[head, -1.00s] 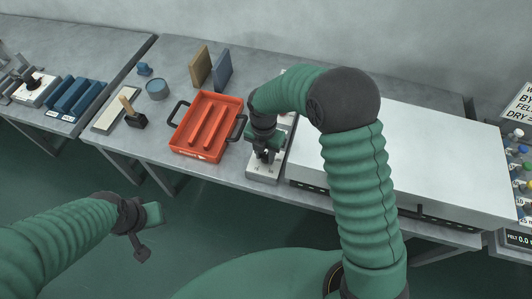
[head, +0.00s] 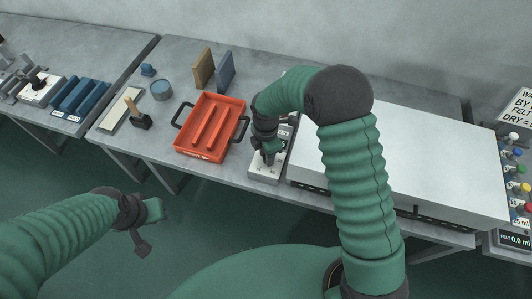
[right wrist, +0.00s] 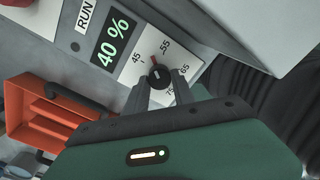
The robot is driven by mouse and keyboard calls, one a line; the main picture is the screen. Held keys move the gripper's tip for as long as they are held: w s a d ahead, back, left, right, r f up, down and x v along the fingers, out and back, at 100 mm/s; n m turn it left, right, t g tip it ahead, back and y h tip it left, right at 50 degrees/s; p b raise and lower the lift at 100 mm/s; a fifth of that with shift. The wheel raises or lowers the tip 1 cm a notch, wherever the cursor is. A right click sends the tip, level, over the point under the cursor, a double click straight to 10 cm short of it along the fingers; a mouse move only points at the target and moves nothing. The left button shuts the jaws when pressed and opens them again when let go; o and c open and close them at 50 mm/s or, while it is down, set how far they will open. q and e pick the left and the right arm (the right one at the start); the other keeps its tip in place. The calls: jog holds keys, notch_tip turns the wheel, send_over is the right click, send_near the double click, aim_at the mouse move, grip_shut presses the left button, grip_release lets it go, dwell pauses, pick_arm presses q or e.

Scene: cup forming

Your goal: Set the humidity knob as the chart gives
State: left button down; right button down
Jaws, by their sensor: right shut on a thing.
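The humidity knob (right wrist: 158,76) is a small dark round knob with a red pointer, on a pale dial marked 45, 55, 65 and 75. The pointer lies between the 45 and 55 marks. Beside the dial a dark display (right wrist: 113,43) reads 40 %. My right gripper (right wrist: 159,82) is shut on the knob, one finger on each side. In the head view my right gripper (head: 268,158) is over the pale control panel (head: 264,174). A sign (head: 518,106) at the right edge is cut off. My left gripper (head: 147,226) hangs before the table; its jaw opening is unclear.
An orange-red tray (head: 210,128) with dark handles stands just left of the panel. A large pale box (head: 440,155) stands right of it. A blue tin (head: 160,90), upright boards (head: 204,68) and a wooden-handled tool (head: 137,112) lie farther left.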

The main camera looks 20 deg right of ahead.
jog(key=m, duration=0.3)
jog(key=m+p, duration=0.1)
jog(key=shift+w+d+r+m, duration=0.2)
jog(key=shift+w+m, duration=0.05)
jog(key=shift+m, duration=0.05)
jog(key=m+p, duration=0.1)
jog(key=m, duration=0.3)
jog(key=shift+f+m, duration=0.1)
jog(key=shift+m, duration=0.2)
jog(key=m, duration=0.4)
jog(key=shift+m+p, duration=0.3)
jog(key=m, duration=0.4)
jog(key=shift+s+p, duration=0.1)
jog(key=shift+p, duration=0.2)
jog(key=m+p, duration=0.1)
jog(key=m, duration=0.4)
jog(key=shift+s+f, duration=0.1)
jog(key=m, duration=0.3)
jog(key=shift+s+m+p, duration=0.1)
jog(key=shift+m+p, duration=0.2)
jog(key=shift+p, duration=0.05)
jog(key=m+p, duration=0.1)
jog(key=m, duration=0.3)
jog(key=shift+s+m, duration=0.1)
jog(key=shift+m, duration=0.2)
jog(key=shift+f+m+p, duration=0.1)
jog(key=shift+m+p, duration=0.7)
jog(key=shift+m, duration=1.1)
